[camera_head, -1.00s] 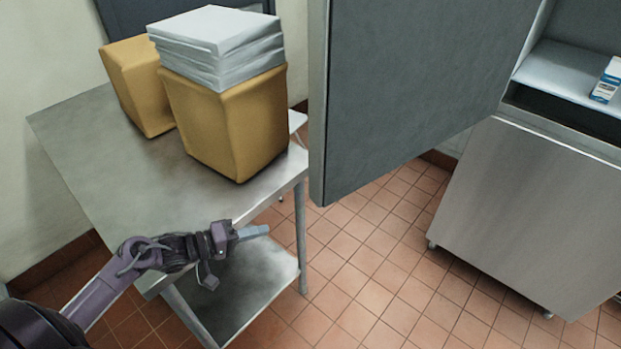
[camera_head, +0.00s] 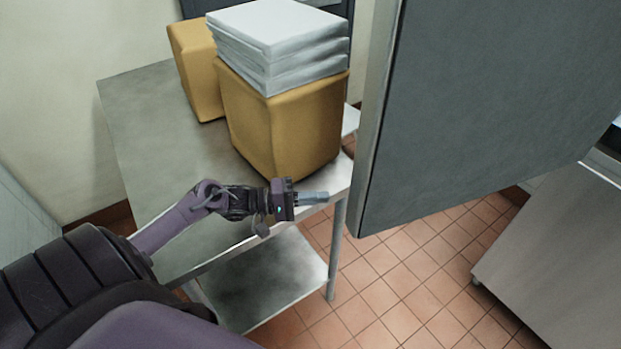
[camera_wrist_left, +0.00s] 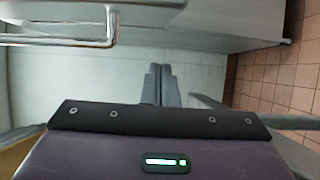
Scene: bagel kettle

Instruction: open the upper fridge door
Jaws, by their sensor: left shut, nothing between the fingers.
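The upper fridge door (camera_head: 480,110) is a large grey panel at the right of the head view, swung open towards me. Its near edge hangs over the tiled floor. My left gripper (camera_head: 326,197) is in front of the steel table, a little left of the door's edge, shut and empty. Its closed fingers (camera_wrist_left: 160,84) also show in the left wrist view, with a pale surface and a metal bar handle (camera_wrist_left: 108,28) beyond them. I cannot tell whether the fingers touch anything. My right gripper is not in view.
A steel table (camera_head: 150,130) at the left holds tan containers (camera_head: 275,125), with white boxes (camera_head: 280,40) stacked on the nearer one. The steel lower fridge front (camera_head: 560,250) stands at the right. Tiled floor (camera_head: 400,290) is open between table and fridge.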

